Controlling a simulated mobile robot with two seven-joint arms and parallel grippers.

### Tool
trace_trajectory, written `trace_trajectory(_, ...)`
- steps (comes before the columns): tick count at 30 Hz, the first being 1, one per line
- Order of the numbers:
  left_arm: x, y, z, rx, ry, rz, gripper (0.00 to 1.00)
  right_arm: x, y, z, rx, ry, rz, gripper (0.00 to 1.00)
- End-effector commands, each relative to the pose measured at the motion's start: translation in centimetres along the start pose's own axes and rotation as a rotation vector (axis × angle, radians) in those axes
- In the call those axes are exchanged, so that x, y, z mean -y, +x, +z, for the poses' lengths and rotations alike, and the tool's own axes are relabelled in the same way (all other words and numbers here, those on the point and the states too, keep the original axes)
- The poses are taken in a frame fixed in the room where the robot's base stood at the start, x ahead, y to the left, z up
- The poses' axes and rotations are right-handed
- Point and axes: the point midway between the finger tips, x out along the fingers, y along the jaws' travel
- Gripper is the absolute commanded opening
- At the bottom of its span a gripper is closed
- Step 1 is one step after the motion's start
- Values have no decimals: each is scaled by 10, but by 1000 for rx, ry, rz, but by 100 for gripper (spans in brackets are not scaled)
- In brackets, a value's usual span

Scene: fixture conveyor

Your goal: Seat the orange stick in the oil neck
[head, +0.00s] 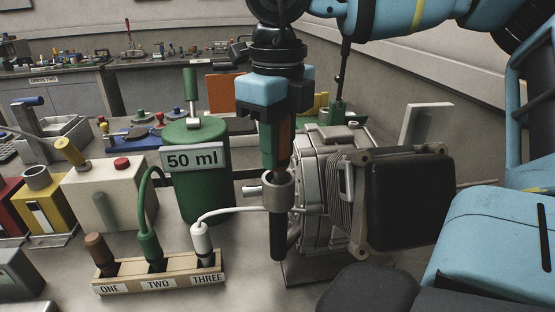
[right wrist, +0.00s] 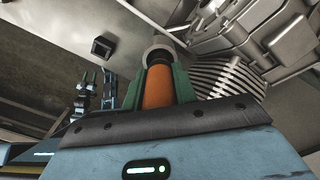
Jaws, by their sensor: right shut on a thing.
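My right gripper (head: 275,158) points down, with its green fingers shut on the orange stick (head: 285,135). In the right wrist view the orange stick (right wrist: 158,88) lies between both green fingers. The grey oil neck (head: 278,190) is a ringed tube on the left side of the engine (head: 325,185), directly under the gripper. The stick's lower end meets the neck's mouth in the head view; how deep it sits is hidden. In the right wrist view the round neck (right wrist: 158,50) lines up with the stick's far end. My left gripper is not in view.
A green can marked 50 ml (head: 205,190) stands close left of the neck. A wooden block (head: 130,283) marked ONE, TWO, THREE holds plugs; the white plug's cable (head: 235,210) runs to near the neck. A dark square part (head: 405,205) sits on the engine's right.

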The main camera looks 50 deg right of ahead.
Motion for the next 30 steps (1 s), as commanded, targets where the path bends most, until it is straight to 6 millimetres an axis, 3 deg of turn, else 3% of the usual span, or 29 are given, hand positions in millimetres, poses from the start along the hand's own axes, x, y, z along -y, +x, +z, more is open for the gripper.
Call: trace_trajectory(30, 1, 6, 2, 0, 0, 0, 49, 0, 8, 0, 1, 0, -1, 0)
